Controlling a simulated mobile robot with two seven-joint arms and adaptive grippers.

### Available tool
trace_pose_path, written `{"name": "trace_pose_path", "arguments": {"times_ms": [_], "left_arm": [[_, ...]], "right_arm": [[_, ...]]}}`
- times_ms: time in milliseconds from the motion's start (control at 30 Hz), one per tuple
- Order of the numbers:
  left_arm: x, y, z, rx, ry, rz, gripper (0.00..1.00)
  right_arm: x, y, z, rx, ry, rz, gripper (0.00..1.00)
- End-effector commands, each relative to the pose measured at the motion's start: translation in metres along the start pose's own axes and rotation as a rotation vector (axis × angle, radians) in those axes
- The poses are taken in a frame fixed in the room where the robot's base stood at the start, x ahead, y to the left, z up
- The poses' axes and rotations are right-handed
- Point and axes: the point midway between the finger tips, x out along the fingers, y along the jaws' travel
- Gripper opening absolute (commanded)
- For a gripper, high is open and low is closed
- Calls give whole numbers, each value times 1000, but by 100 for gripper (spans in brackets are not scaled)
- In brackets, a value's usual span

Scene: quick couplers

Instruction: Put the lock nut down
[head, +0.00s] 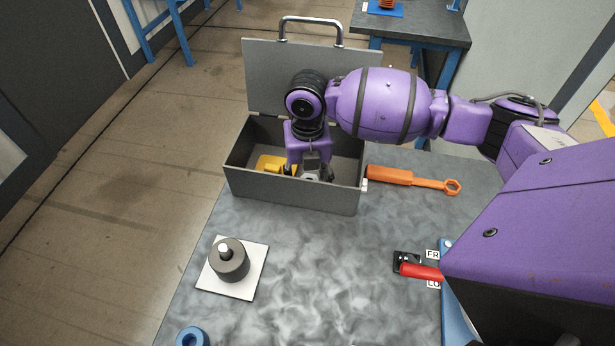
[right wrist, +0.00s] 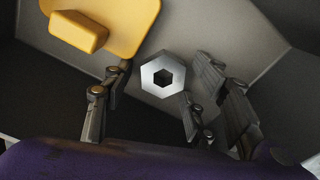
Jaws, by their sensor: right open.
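A silver hexagonal lock nut (right wrist: 153,72) with a dark hole lies on the grey floor inside the open toolbox (head: 290,190). My right gripper (head: 308,172) reaches down into the toolbox. In the right wrist view its fingers (right wrist: 160,92) are open, one on each side of the nut, with a visible gap on the left. I cannot tell whether the right finger touches the nut. In the head view the nut cannot be made out behind the gripper and the box wall. My left gripper is out of view.
A yellow object (head: 268,163) lies in the toolbox left of the gripper. An orange wrench (head: 400,176) lies right of the box. A dark cylinder (head: 230,265) stands on a white plate at the front left, near a blue ring (head: 192,338). A red lever (head: 420,272) is at right.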

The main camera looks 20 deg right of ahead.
Motion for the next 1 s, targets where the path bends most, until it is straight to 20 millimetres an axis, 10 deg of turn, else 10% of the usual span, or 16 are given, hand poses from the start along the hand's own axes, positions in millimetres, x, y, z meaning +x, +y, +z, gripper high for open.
{"name": "trace_pose_path", "arguments": {"times_ms": [700, 1000], "left_arm": [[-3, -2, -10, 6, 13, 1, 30], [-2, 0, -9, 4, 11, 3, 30]], "right_arm": [[-112, 0, 1, 0, -2, 1, 53], [-124, 0, 0, 0, 1, 0, 53]]}}
